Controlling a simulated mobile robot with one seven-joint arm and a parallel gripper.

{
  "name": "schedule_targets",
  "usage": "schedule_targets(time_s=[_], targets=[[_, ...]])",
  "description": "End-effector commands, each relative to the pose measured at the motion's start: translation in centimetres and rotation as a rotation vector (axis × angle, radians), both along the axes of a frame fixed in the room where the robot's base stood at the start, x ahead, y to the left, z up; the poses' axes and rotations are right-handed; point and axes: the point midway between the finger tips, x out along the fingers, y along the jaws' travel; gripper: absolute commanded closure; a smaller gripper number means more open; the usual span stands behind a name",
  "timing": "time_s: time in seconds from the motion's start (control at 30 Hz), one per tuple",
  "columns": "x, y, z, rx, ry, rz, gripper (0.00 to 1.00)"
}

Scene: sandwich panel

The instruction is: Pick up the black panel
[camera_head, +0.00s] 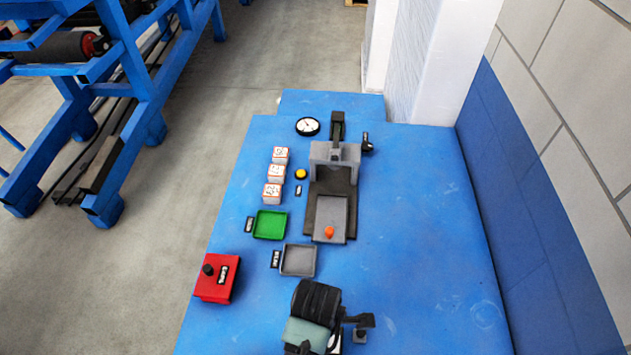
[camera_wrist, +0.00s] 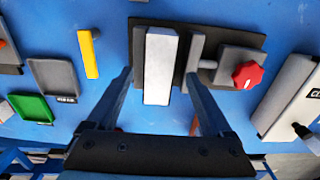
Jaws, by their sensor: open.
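In the wrist view, a black flat plate (camera_wrist: 232,42) lies on the blue table under a fixture. An upright pale block (camera_wrist: 158,62) stands at its left part, with a dark strip (camera_wrist: 182,62) along its right side. I cannot tell whether the plate or the strip is the black panel. My gripper (camera_wrist: 159,76) is open and empty, its fingers apart to the left and right of the pale block. I cannot tell whether they touch it. In the head view, my dark wrist (camera_head: 316,300) is at the bottom and hides this fixture.
A red knob (camera_wrist: 247,75) on a grey clamp is right of the block. A yellow bar (camera_wrist: 89,53) is left. The head view shows a green tray (camera_head: 270,225), a grey tray (camera_head: 298,260), a red box (camera_head: 217,278) and a grey press (camera_head: 335,155). The table's right side is clear.

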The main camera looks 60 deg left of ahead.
Motion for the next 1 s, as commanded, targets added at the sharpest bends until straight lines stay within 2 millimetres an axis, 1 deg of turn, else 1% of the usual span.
schedule_targets(time_s=[0.1,0.2,0.3,0.47,0.5,0.67,0.7,0.77,0.9,0.97,1.0], targets=[[-0.1,0.1,-1.7,-0.002,0.003,0.000,0.15],[-0.1,0.1,-2.6,-0.002,0.001,0.000,0.15],[0.0,0.2,-3.0,0.001,-0.001,0.000,0.15],[0.0,0.2,-3.0,0.002,-0.001,0.000,0.15],[0.0,0.2,-3.0,0.002,-0.001,0.000,0.17],[0.0,0.2,-3.0,0.002,-0.001,0.000,0.46],[0.0,0.2,-3.0,0.002,-0.001,0.000,0.53],[0.0,0.2,-3.0,0.002,-0.001,0.000,0.64],[0.0,0.2,-3.0,0.002,-0.001,0.000,0.89],[0.0,0.2,-3.0,0.002,-0.001,0.000,1.00],[0.0,0.2,-3.0,0.002,-0.001,0.000,1.00]])
